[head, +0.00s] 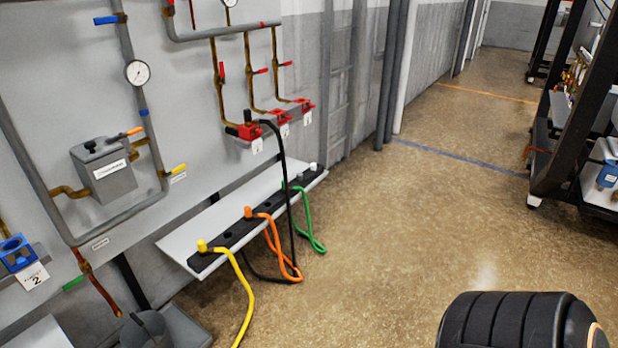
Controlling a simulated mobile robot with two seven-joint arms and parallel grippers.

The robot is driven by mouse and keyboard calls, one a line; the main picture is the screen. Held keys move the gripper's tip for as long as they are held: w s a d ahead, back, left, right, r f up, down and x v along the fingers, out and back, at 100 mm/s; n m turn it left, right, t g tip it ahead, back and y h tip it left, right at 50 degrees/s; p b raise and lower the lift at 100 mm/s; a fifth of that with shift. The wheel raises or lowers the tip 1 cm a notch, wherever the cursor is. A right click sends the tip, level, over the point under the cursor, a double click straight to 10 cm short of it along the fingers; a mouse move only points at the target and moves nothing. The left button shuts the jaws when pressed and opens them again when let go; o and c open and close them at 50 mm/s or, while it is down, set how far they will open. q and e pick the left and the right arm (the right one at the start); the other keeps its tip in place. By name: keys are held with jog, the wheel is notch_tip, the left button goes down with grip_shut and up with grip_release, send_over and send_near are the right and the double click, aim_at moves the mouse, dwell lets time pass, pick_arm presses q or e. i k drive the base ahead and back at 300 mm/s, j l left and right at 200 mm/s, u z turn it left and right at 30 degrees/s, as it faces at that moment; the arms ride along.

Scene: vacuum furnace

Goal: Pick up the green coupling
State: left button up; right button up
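The green coupling (285,186) sits in the black strip (208,259) on the white shelf, toward its far end. It is small in view and partly behind the black hose. A green hose (307,218) runs from it over the shelf's front edge and hangs in a loop. Neither of my grippers is in the head view. A dark ribbed part at the lower right looks like part of my own arm and shows no fingers.
On the same strip are a yellow coupling (202,246), an orange coupling (248,212) and a white knob (313,166). A black hose (283,155) drops from the red block (245,132) past the shelf. A dark rack (575,120) stands right; floor between is clear.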

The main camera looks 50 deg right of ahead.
aim_at(291, 188)
jog(key=z, duration=1.4)
jog(key=u, duration=1.55)
jog(key=z, duration=1.55)
jog(key=i+l+u, duration=0.1)
jog(key=i+l, duration=0.25)
jog(key=i, duration=0.2)
jog(key=i+l+u, duration=0.1)
jog(key=i+l, duration=0.3)
jog(key=i, duration=0.15)
